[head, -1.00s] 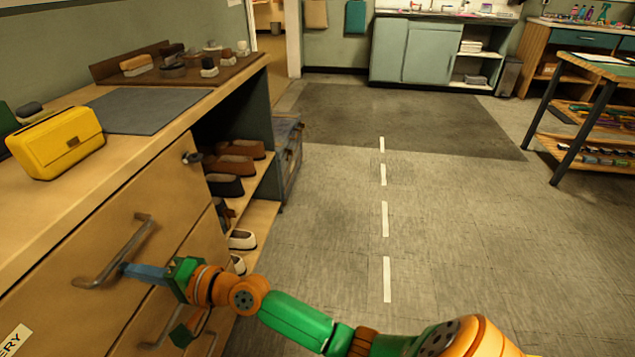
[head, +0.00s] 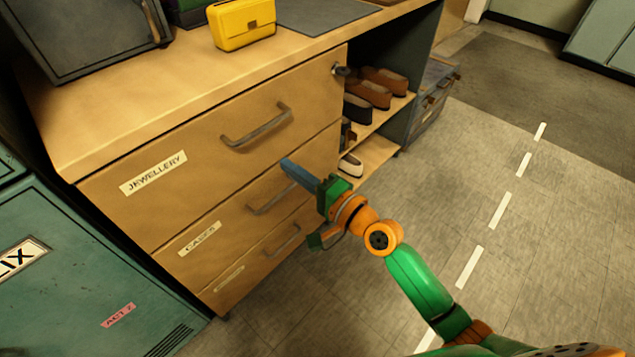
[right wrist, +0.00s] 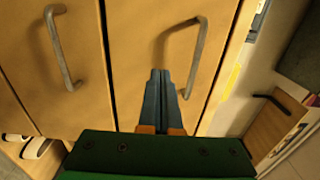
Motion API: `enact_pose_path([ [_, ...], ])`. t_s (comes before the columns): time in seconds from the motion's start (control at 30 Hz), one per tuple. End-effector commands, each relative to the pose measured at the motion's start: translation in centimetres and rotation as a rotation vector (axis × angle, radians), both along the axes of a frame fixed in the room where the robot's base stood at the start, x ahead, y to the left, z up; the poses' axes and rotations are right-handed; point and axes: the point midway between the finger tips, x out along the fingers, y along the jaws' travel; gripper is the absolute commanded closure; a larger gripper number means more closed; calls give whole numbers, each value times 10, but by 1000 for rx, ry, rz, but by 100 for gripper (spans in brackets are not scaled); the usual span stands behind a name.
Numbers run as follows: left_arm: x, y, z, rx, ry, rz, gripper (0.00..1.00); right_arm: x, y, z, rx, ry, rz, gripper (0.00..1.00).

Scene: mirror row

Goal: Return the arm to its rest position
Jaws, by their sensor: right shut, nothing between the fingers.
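My right gripper (head: 286,164) is shut and empty, its blue fingers together. It is in front of the drawer cabinet, and in the head view its tips appear just below and right of the top drawer's handle (head: 258,132), apart from it. The top drawer, labelled JEWELLERY (head: 153,173), looks flush with the cabinet. In the right wrist view the shut fingers (right wrist: 160,78) point at the drawer fronts, beside one handle (right wrist: 196,50). Another handle (right wrist: 60,48) is further left. My left gripper is not in view.
A yellow bag (head: 243,25) and a dark box (head: 95,35) stand on the cabinet top. Lower drawer handles (head: 275,195) stick out near my gripper. Shoes (head: 368,92) sit on open shelves to the right. A green case (head: 75,270) is at left. The floor (head: 520,270) at right is clear.

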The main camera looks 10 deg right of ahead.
Motion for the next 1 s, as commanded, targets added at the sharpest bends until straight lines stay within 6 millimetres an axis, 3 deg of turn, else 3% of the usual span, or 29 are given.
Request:
enact_pose_path([
  [0.3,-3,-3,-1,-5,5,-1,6,-42,-31,-1,-3,0,1,100],
  [0.47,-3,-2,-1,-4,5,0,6,-46,-34,0,-1,-1,0,100],
  [0.57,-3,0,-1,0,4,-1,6,-41,-42,-22,-64,18,-33,100],
  [0.67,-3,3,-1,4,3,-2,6,-36,-68,-96,-286,83,-112,100],
  [0.7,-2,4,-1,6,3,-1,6,-40,-82,-136,-412,123,-132,100],
  [0.77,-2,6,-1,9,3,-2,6,-57,-102,-196,-613,190,-134,100],
  [0.8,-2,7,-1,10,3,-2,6,-74,-114,-234,-741,237,-114,100],
  [0.9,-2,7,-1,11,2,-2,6,-130,-138,-314,-1029,344,2,100],
  [1.0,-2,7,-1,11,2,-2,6,-193,-151,-369,-1242,424,169,100],
])
